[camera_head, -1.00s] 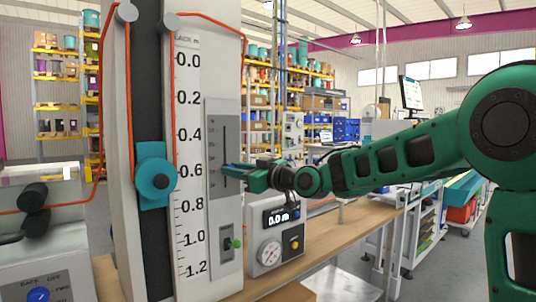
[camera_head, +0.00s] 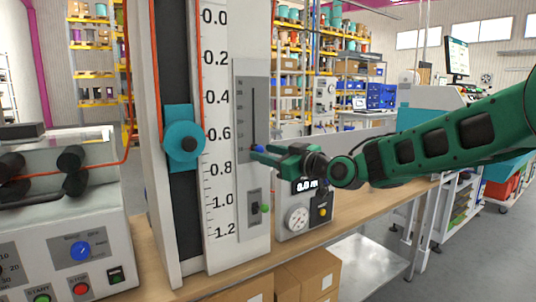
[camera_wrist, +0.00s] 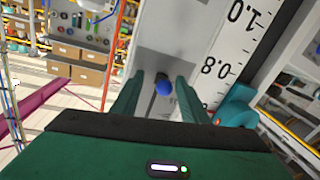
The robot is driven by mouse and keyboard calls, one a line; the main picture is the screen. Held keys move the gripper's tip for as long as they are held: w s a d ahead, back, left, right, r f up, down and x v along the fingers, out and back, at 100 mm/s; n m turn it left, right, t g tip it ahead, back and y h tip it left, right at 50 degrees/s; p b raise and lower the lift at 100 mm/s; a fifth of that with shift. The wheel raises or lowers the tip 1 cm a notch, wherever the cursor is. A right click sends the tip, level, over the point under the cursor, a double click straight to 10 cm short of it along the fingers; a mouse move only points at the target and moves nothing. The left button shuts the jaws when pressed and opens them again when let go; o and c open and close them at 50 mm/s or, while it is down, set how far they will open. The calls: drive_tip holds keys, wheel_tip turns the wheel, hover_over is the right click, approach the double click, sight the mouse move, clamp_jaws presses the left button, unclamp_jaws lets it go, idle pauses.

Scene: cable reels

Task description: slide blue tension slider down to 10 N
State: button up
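The blue tension slider (camera_head: 260,148) is a small round knob near the lower end of the dark vertical slot (camera_head: 253,112) on the grey scale panel. The scale's numbers are too small to read for certain. My gripper (camera_head: 262,154) reaches in from the right, its fingertips at the knob. In the wrist view the blue knob (camera_wrist: 165,87) sits between my two fingertips (camera_wrist: 161,82). The fingers stand apart, with a clear gap on the knob's left and a smaller one on its right.
A white column carries a ruler (camera_head: 216,120) and a teal pulley block (camera_head: 184,143) left of the panel. A gauge box (camera_head: 303,210) stands on the wooden bench, right of the column.

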drive_tip(key=shift+s+a+r, duration=0.15)
drive_tip(key=shift+a+r, duration=0.05)
drive_tip(key=shift+a, duration=0.05)
drive_tip(key=v, duration=1)
drive_tip(key=shift+s+d, duration=0.15)
drive_tip(key=shift+d, duration=0.25)
drive_tip(key=shift+f, duration=0.1)
drive_tip(key=s+d+f+m+g+h, duration=0.2)
drive_tip(key=s+d+f+m+h, duration=0.3)
drive_tip(key=d+f, duration=0.6)
drive_tip(key=s+d+f+m+g+h, duration=0.3)
drive_tip(key=s+d+f+h, duration=0.35)
drive_tip(key=d, duration=0.85)
drive_tip(key=s+d+f+m+g, duration=0.2)
drive_tip(key=s+d+m, duration=0.1)
drive_tip(key=s, duration=0.6)
drive_tip(key=s+d+f+m+g+h, duration=0.1)
drive_tip(key=s+d+f+m+g, duration=0.2)
drive_tip(key=s, duration=0.6)
drive_tip(key=s+d+f+m+g, duration=0.2)
drive_tip(key=s+d+m, duration=0.2)
drive_tip(key=s, duration=0.5)
drive_tip(key=shift+s+d+f, duration=0.25)
drive_tip(key=shift+d, duration=0.9)
